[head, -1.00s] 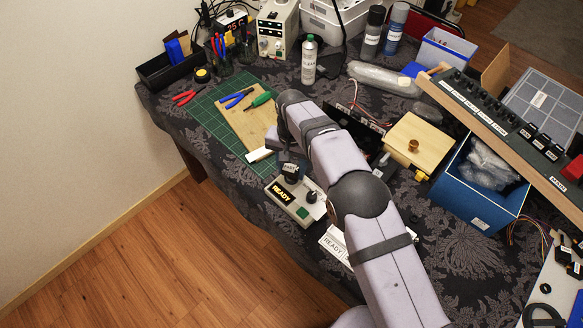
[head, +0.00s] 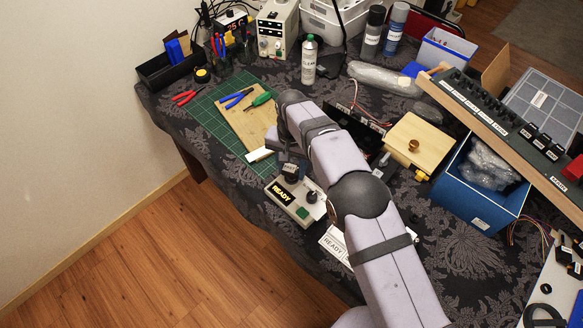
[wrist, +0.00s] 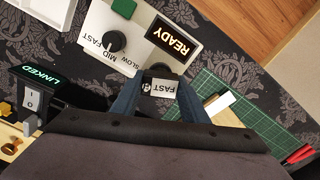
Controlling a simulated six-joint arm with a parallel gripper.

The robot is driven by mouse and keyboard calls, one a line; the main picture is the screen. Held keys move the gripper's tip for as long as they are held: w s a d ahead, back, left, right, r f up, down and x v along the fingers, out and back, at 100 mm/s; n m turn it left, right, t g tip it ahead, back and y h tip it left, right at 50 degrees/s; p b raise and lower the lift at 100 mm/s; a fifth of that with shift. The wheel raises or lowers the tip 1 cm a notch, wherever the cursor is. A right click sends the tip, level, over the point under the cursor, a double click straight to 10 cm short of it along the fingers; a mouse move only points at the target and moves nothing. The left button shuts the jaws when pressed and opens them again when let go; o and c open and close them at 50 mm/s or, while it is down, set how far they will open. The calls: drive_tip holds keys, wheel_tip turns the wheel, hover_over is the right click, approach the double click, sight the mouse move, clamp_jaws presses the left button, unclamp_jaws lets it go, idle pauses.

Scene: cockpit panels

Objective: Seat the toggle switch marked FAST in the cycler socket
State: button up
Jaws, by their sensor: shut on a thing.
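The toggle switch marked FAST (wrist: 163,87) is a small dark block with a white label, between the two blue fingers of my gripper (wrist: 158,95), which is shut on it. In the head view the FAST switch (head: 290,168) shows at the back left edge of the pale cycler box (head: 301,211), below my wrist. The box also shows in the wrist view (wrist: 99,22), with a lit READY display (wrist: 168,40), a black knob marked FAST, MID, SLOW (wrist: 115,41) and a green button (wrist: 124,8). The socket is hidden; I cannot tell how deep the switch sits.
A dark panel with a lit LINKED display (wrist: 41,75) and a white rocker (wrist: 33,99) stands left of the gripper in the wrist view. A green cutting mat (head: 211,121) with a wooden board (head: 238,123) lies behind the box. The table's front edge is close.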

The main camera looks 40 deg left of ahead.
sight(292, 168)
drive_tip(key=shift+f+b, duration=0.5)
drive_tip(key=shift+f, duration=0.25)
idle(0.7)
drive_tip(key=o, duration=1.2)
drive_tip(key=shift+o, duration=0.6)
drive_tip(key=o, duration=0.4)
drive_tip(key=shift+c, duration=0.2)
drive_tip(key=shift+r, duration=0.15)
drive_tip(key=shift+r+p, duration=2.15)
drive_tip(key=shift+r, duration=1.25)
